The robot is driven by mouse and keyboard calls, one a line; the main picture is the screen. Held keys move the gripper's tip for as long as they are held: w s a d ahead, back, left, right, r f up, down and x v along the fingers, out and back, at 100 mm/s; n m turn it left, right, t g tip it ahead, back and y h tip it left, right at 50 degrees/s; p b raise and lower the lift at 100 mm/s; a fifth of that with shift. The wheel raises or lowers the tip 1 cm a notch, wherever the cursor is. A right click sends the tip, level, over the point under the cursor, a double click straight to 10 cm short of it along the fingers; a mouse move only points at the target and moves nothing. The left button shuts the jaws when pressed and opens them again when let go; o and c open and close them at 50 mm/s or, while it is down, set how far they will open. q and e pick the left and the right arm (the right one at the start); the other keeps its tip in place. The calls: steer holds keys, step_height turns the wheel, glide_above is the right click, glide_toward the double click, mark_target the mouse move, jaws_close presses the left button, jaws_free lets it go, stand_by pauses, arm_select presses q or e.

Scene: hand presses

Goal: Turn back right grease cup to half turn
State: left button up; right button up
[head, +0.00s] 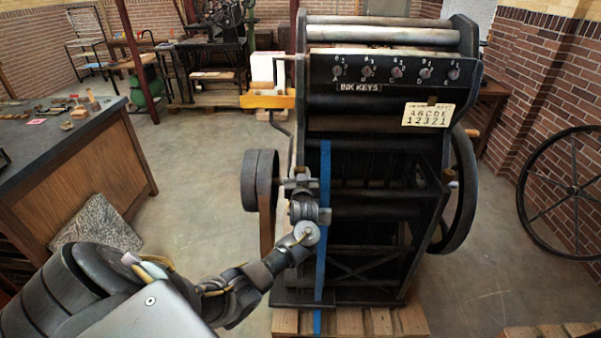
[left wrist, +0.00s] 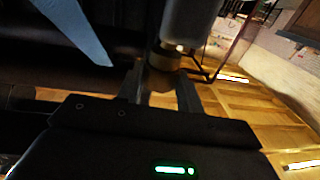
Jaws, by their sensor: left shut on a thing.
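The black press (head: 375,130) stands ahead of me on a wooden pallet, with a row of ink keys across its upper front. My left gripper (head: 300,183) is at the press's left side, near the flat-belt wheel and a shaft end. In the left wrist view the two fingers (left wrist: 162,88) are closed about a small dark, brass-toned round part (left wrist: 166,58), which looks like a grease cup. It sits below a grey cylinder (left wrist: 190,25). In the head view the gripper and wrist hide this cup, and its turn angle cannot be read. My right gripper is not in view.
A blue strap (head: 325,200) runs down the press front, close to my left wrist. A flywheel (head: 461,190) is on the press's right side and a pulley wheel (head: 258,180) on its left. A workbench (head: 75,160) stands at left, with open floor between.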

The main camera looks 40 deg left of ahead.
arm_select(q)
steer(key=shift+s+a+m+t+h, duration=0.1)
steer(key=shift+a+m+t+h, duration=0.05)
steer(key=shift+m+t+h, duration=0.4)
steer(key=shift+s+a+m+t+h, duration=0.1)
steer(key=shift+m+t+h, duration=0.3)
steer(key=shift+h, duration=0.25)
steer(key=shift+w+m+t+h, duration=0.1)
steer(key=shift+m+t+h, duration=0.35)
steer(key=shift+m+h, duration=0.3)
steer(key=o, duration=1)
steer(key=shift+d, duration=0.1)
steer(key=shift+s+d+f, duration=0.1)
steer(key=shift+s+d, duration=0.05)
steer(key=shift+s, duration=0.15)
steer(key=b+v, duration=0.2)
steer(key=v, duration=0.8)
